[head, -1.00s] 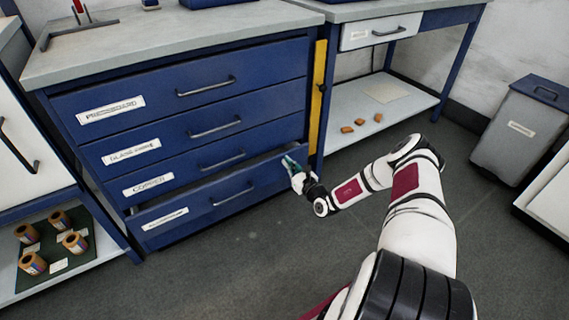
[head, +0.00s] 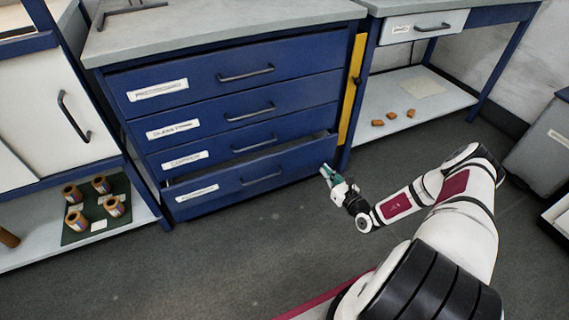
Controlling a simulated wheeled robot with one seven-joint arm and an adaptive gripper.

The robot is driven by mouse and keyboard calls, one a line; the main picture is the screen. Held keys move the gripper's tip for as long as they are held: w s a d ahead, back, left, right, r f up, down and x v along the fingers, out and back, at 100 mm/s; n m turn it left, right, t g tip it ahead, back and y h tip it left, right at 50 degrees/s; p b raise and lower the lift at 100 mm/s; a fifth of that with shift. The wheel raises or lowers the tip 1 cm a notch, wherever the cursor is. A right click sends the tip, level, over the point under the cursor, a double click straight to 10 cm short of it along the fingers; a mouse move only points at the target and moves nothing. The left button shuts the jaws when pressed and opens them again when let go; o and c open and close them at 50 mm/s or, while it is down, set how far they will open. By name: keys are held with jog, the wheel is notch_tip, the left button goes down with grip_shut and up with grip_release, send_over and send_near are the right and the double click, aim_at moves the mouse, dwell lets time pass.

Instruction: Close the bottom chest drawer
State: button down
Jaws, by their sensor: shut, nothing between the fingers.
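The blue chest (head: 215,80) has several labelled drawers stacked under a grey top. The bottom drawer (head: 222,193) has a black bar handle and a white label, and it stands partly pulled out, with a dark gap above its front at the right. The drawers above it look shut. My gripper (head: 326,172), with teal fingertips, is shut and empty. It is at the right end of the bottom drawer's front; I cannot tell whether it touches.
A workbench with a white drawer (head: 423,26) stands to the right, with several orange pieces (head: 391,116) on its lower shelf. A grey bin (head: 545,135) is at the far right. A left shelf holds copper-coloured spools on a green mat (head: 71,237). The floor in front is clear.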

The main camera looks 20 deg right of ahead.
aim_at(263, 164)
jog(key=a+r+n+g+y+p, duration=0.2)
jog(key=a+g+y+p, duration=0.3)
jog(key=a+g, duration=1.1)
jog(key=w+a+r+m+t+h+p, duration=0.2)
jog(key=w+a+r+t+h, duration=0.15)
jog(key=w+r+h, duration=0.35)
jog(key=shift+g, duration=0.35)
jog(key=shift+w+r+b+x, duration=0.1)
jog(key=shift+w+b+x, duration=0.35)
jog(key=shift+x, duration=1.15)
jog(key=shift+w+r+b+x, duration=0.15)
jog(key=shift+b+x, duration=0.55)
jog(key=shift+x, duration=0.9)
jog(key=shift+w+r+b+x, duration=0.1)
jog(key=shift+w+b+x, duration=0.35)
jog(key=shift+x, duration=1.1)
jog(key=shift+s+a, duration=0.15)
jog(key=shift+a, duration=0.05)
